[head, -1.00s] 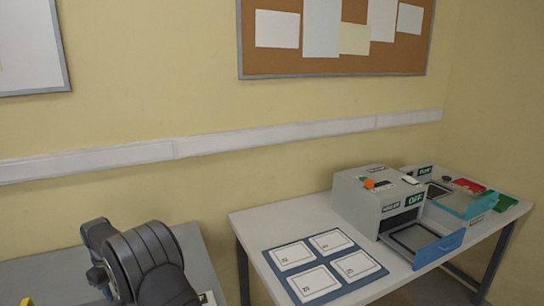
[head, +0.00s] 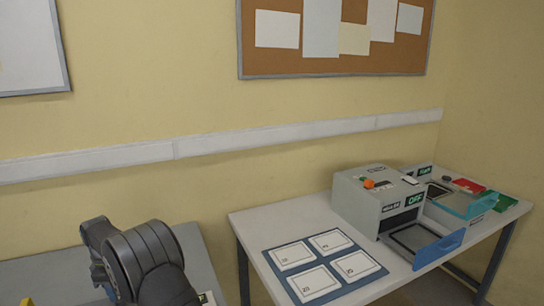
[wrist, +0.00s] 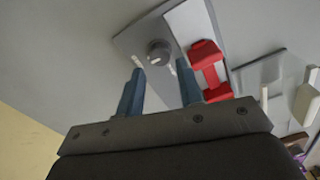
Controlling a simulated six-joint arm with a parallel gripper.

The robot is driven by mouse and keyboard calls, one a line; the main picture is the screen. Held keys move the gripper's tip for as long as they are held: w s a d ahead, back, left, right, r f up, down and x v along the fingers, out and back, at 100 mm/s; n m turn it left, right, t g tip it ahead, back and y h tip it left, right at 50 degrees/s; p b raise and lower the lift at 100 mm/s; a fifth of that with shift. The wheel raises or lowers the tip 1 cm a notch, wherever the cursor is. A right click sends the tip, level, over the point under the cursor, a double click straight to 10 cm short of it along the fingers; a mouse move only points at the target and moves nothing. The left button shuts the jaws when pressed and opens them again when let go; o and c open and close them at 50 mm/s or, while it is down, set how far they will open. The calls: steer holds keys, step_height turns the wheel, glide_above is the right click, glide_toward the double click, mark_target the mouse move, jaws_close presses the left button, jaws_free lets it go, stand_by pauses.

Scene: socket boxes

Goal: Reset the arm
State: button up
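My gripper (wrist: 160,78) shows in the wrist view with its two blue-grey fingers apart and nothing between them. Beyond the fingertips is a grey panel with a round dark knob (wrist: 158,53). A red part (wrist: 209,67) on a white strip lies just right of the right finger. In the head view my dark arm shows at the lower left, and my gripper is out of that picture.
In the head view a white table (head: 250,222) holds a blue mat (head: 287,274) with several white cards. A grey box (head: 352,207) with an open blue-fronted drawer (head: 437,250) stands behind it. A teal-edged box (head: 472,205) stands at the right.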

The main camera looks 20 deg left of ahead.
step_height(320, 180, up, 11)
stand_by(0.4)
stand_by(1.4)
